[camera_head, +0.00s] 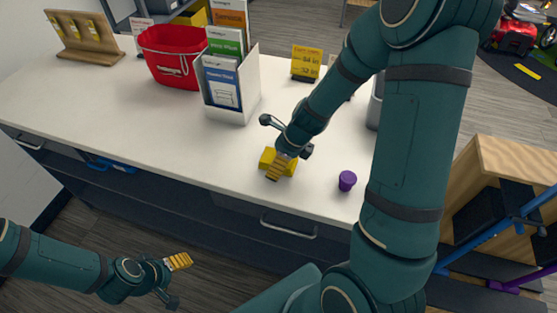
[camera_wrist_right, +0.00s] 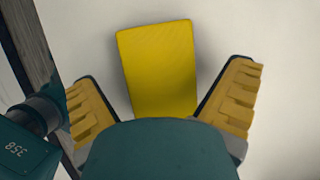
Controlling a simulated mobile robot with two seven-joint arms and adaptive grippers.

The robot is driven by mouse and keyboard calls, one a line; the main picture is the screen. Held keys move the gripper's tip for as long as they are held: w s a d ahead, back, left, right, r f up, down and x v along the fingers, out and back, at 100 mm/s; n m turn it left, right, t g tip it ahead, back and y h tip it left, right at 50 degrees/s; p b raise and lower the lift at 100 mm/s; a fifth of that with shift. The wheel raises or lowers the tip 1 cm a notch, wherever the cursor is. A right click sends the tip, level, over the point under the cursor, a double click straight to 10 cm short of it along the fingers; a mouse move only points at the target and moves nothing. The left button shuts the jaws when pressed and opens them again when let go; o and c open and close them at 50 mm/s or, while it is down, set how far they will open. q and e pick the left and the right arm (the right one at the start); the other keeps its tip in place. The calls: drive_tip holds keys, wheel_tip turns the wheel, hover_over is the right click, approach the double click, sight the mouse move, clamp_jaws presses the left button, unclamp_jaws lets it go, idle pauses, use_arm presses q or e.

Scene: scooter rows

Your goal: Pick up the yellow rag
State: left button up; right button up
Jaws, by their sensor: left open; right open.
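The yellow rag (camera_head: 265,160) lies on the white counter, near its front edge. In the right wrist view the rag (camera_wrist_right: 158,65) is a flat yellow rectangle between and beyond the two fingers. My right gripper (camera_head: 280,167) is over the rag in the head view and hides part of it. In the right wrist view the right gripper (camera_wrist_right: 165,105) is open, with its ridged yellow finger pads apart on either side of the rag. I cannot tell whether the pads touch it. My left gripper (camera_head: 176,277) is open and empty, low in front of the counter, over the floor.
On the counter (camera_head: 110,115) stand a red basket (camera_head: 172,58), a brochure holder (camera_head: 243,90), a yellow price sign (camera_head: 306,62) and a wooden rack (camera_head: 83,38). A small purple cup (camera_head: 347,181) is right of my right gripper. Scooter parts and a wooden box are at the right.

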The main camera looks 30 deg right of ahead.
drive_tip(key=shift+f, duration=0.15)
drive_tip(key=c, duration=1.1)
wheel_tip(320, 180, up, 11)
drive_tip(key=p, duration=0.6)
drive_tip(key=shift+f, duration=0.2)
drive_tip(key=shift+o, duration=0.5)
drive_tip(key=shift+s+f, duration=0.1)
drive_tip(key=shift+c, duration=0.3)
